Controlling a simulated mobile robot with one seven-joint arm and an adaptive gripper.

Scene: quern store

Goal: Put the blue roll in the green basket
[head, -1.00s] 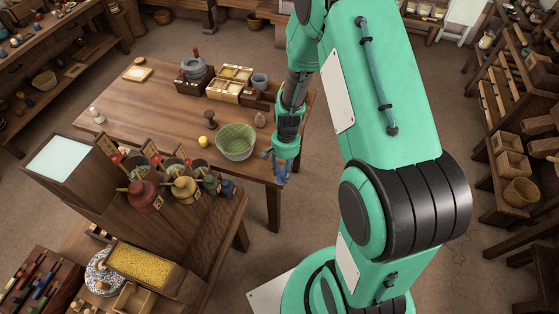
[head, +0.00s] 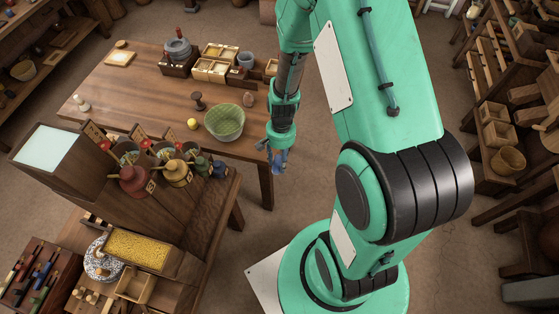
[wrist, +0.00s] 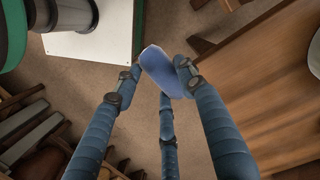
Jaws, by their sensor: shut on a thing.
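The green basket (head: 224,123) is an open, ribbed bowl near the right front corner of the wooden table (head: 130,100). My gripper (head: 277,162) is to the right of the basket in the head view, by the table's right edge. In the wrist view my gripper (wrist: 158,77) is shut on the blue roll (wrist: 160,70), which sits tilted between the fingertips. Bare floor and the table's edge show behind the roll. In the head view the roll is too small to tell apart from the blue fingers.
A yellow ball (head: 193,124) and a dark wooden stand (head: 198,101) are left of the basket, and a brown jar (head: 249,98) is behind it. A wooden rack with a red jar (head: 134,180) stands in front of the table.

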